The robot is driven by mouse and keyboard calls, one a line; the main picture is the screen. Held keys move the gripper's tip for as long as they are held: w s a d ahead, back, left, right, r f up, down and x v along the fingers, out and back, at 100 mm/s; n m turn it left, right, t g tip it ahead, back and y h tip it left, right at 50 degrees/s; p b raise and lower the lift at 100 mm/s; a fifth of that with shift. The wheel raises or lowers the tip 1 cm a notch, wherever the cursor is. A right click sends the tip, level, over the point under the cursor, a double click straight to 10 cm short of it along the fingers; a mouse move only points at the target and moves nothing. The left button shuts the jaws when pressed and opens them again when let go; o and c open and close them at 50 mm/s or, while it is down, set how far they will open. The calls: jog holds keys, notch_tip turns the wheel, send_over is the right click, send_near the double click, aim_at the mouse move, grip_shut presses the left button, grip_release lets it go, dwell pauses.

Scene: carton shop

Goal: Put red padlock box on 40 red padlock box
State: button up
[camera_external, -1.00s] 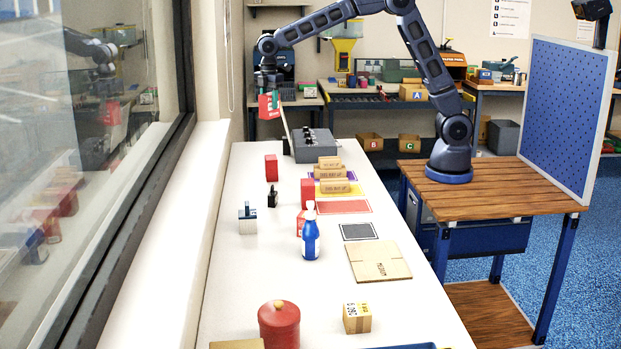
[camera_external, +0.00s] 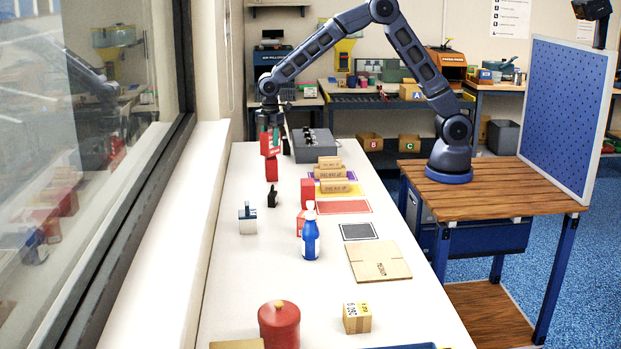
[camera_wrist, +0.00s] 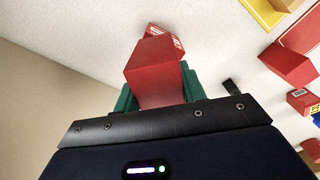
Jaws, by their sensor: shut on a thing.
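My gripper (camera_external: 271,132) is shut on a red box (camera_external: 269,146) near the window side of the white table. In the wrist view this red box (camera_wrist: 155,72) sits between my green fingers and is slightly tilted. Another red box (camera_external: 271,173) stands on the table right below it. In the wrist view this lower box (camera_wrist: 168,36) shows mostly behind the held one, with only a printed edge visible. The held box hangs at about the lower box's top; I cannot tell if they touch. No number is readable on either.
More red boxes (camera_external: 307,190) stand to the right and nearer the camera. A small black object (camera_external: 272,198), a grey-blue block (camera_external: 247,222) and a blue bottle (camera_external: 309,240) stand on the table. A grey switch box (camera_external: 314,146) is close behind to the right.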

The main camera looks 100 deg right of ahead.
jog(key=shift+f, duration=0.5)
jog(key=shift+f, duration=0.1)
jog(key=o, duration=1.1)
